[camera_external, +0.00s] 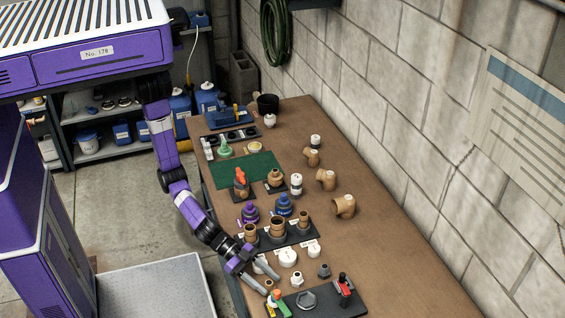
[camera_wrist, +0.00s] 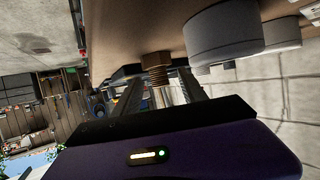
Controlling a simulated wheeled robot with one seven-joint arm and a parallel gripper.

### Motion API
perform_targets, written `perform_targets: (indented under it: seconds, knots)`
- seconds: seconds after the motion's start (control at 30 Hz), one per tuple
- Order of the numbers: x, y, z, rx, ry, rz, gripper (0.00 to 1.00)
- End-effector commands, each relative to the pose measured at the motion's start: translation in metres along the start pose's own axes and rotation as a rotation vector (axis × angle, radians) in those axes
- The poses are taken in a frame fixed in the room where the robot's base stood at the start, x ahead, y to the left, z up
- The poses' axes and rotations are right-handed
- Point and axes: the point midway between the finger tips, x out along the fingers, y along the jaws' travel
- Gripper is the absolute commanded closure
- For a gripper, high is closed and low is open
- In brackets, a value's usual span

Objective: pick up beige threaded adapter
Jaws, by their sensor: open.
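The beige threaded adapter (camera_external: 269,284) looks like a small tan fitting near the front left edge of the bench. In the wrist view it appears as a brown threaded piece (camera_wrist: 157,62) between the fingers, near their far ends. My gripper (camera_external: 272,283) reaches over the bench edge with its fingers apart, one on each side of the adapter. In the wrist view my gripper (camera_wrist: 160,80) is open. I cannot tell whether either finger touches the adapter. Its lower part is hard to make out.
White caps (camera_external: 287,258) stand just beyond the fingers; one looms as a grey-white cylinder (camera_wrist: 222,35) in the wrist view. A dark tray (camera_external: 325,305) with valves lies in front. The bench's right side (camera_external: 400,270) is clear.

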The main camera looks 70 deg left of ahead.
Motion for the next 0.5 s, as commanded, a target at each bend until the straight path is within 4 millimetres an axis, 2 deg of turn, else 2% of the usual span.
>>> perform_targets:
  seconds: [0.13,0.4,0.5]
  knots:
    - [0.0125,0.0002,-0.0003,0.000,0.000,0.000,0.50]
    - [0.0149,-0.0003,0.0002,0.000,0.000,0.000,0.50]
    - [0.0148,-0.0003,0.0002,0.000,0.000,0.000,0.68]
